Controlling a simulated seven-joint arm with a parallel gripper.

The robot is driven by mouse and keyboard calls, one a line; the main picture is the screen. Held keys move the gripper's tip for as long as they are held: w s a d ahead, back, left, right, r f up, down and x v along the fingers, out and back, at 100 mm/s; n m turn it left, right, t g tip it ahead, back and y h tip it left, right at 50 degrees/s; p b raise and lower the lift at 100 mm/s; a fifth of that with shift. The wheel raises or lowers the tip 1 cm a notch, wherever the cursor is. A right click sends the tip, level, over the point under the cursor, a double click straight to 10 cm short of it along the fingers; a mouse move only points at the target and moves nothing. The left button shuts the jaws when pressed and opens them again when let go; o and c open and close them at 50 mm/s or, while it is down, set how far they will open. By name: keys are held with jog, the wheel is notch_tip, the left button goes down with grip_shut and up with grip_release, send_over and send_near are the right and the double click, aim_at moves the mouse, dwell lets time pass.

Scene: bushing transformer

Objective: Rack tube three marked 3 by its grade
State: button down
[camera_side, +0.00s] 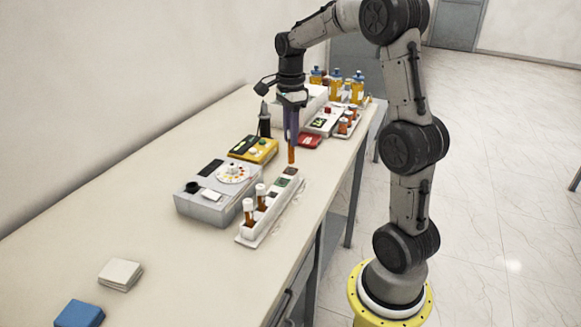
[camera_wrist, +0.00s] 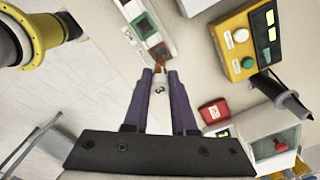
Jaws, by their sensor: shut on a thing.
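My gripper (camera_side: 291,128) is shut on a tube (camera_side: 291,155) with amber-brown contents. In the wrist view, my gripper's purple fingers (camera_wrist: 160,76) flank its white cap (camera_wrist: 159,90), which is marked 3. The tube hangs upright in the side view, at the far end of a long white rack (camera_side: 268,214). I cannot tell whether its lower end touches the rack. Two capped amber tubes (camera_side: 248,211) stand in the rack's near end. The rack's far part has a green square (camera_side: 283,182) and a dark brown square. The wrist view shows the rack (camera_wrist: 166,35) just beyond the tube.
A grey device with a dial (camera_side: 212,196) and a yellow device (camera_side: 253,149) stand left of the rack. A black pointed object (camera_side: 264,122), a red box (camera_side: 309,141), another tube holder (camera_side: 346,127) and several amber bottles (camera_side: 356,88) are farther back.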

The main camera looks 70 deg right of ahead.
aim_at(290, 163)
jog(key=shift+f, duration=2.9)
jog(key=shift+f, duration=0.2)
jog(key=c, duration=0.7)
grip_release()
jog(key=shift+r, duration=0.15)
